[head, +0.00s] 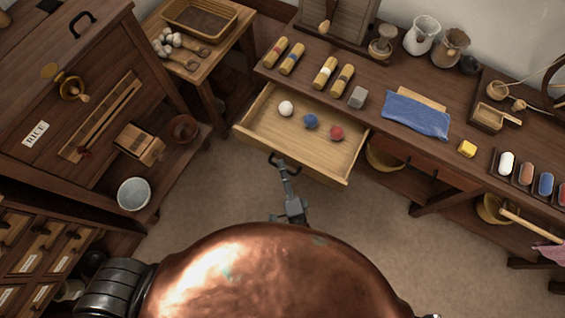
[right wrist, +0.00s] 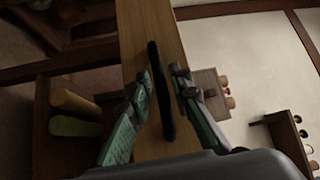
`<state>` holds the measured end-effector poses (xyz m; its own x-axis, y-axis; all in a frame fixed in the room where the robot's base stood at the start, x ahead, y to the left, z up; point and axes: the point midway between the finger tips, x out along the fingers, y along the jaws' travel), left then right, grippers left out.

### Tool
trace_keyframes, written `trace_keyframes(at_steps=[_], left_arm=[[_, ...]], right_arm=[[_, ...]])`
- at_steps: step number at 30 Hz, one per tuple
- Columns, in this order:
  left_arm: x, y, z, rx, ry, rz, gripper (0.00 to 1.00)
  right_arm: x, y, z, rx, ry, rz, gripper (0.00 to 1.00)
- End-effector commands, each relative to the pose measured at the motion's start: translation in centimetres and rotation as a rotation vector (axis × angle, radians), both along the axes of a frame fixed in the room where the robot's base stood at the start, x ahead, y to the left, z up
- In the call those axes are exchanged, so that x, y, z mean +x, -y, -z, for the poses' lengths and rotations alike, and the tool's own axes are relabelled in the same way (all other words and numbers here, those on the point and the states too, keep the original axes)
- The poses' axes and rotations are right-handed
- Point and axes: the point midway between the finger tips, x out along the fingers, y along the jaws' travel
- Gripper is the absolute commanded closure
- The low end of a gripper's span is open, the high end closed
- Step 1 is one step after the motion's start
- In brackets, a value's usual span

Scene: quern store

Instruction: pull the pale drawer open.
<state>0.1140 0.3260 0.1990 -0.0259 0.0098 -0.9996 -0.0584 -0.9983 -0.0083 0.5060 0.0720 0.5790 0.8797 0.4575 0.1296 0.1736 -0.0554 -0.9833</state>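The pale drawer (head: 271,138) stands well out from under the dark bench in the head view. A white ball (head: 286,108), a blue ball (head: 311,121) and a red ball (head: 336,133) lie in it. My right gripper (head: 281,163) is at the dark handle on the drawer's front. My left gripper is out of view.
The bench top holds several yellow-wrapped rolls (head: 292,60), a grey block (head: 357,97), a blue cloth (head: 416,115) and a yellow block (head: 467,148). A dark cabinet (head: 60,110) and a metal pot (head: 134,193) are at the left. Bare floor (head: 205,195) lies before the drawer.

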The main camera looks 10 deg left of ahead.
Motion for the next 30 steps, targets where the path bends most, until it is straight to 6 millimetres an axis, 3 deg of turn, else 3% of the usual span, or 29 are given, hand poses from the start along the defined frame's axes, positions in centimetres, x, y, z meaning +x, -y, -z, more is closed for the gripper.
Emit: trace_keyframes(at_steps=[11, 24, 30], left_arm=[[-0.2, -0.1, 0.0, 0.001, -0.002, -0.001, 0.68], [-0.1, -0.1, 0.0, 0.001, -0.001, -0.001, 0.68], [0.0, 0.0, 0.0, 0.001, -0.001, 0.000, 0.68]], right_arm=[[-0.1, 0.0, 0.0, 0.000, 0.001, -0.001, 0.73], [-5.5, 2.9, 0.9, -0.001, 0.000, -0.001, 0.73], [-6.6, 3.4, 0.9, 0.000, 0.001, 0.000, 0.73]])
